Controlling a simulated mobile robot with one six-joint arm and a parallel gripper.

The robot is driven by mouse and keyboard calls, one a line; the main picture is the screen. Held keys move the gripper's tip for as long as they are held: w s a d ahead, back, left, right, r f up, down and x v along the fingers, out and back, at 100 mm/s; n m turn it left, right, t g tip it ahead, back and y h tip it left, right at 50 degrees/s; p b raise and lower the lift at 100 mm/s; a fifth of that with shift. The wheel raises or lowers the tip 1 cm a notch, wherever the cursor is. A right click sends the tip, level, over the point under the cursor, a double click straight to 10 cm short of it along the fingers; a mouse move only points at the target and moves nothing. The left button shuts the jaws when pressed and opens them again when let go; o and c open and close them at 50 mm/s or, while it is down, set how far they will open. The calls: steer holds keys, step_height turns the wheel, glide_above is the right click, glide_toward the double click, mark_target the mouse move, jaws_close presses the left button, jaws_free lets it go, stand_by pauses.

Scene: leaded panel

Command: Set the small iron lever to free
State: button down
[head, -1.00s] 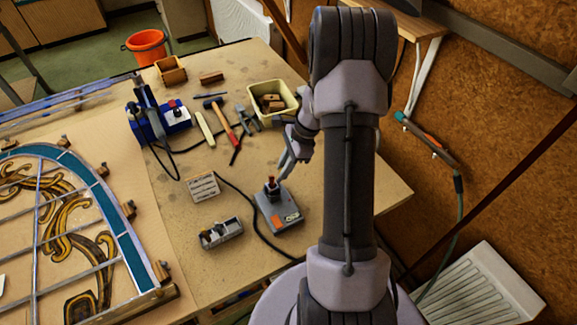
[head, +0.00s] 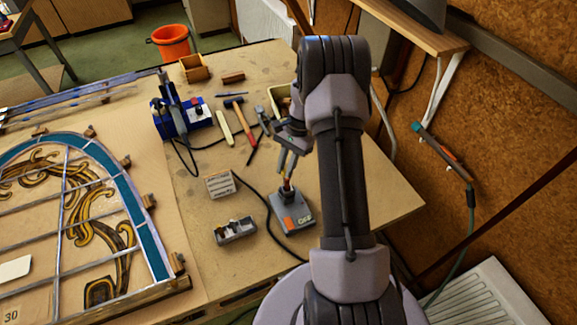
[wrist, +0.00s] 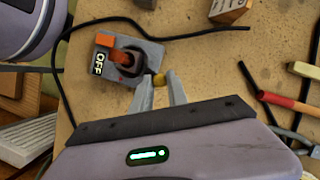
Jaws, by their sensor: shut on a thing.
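A grey box (head: 292,213) with an OFF label and an orange patch lies on the bench, left of my arm. The box also shows at upper left in the wrist view (wrist: 150,52). I see no "free" marking.
A small grey tray (head: 236,231) and a pale labelled block (head: 220,184) lie left of the box. A black cable runs from the box's far side. Hand tools, a blue machine (head: 182,118) and the leaded panel (head: 75,225) are farther left.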

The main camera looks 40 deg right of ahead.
steer(key=shift+a, duration=0.1)
stand_by(0.3)
steer(key=c, duration=1.3)
jaws_free()
steer(key=shift+a, duration=0.1)
steer(key=p+v, duration=0.3)
steer(key=v, duration=1.4)
steer(key=shift+d+r, duration=0.15)
steer(key=shift+d, duration=0.05)
steer(key=shift+w, duration=0.15)
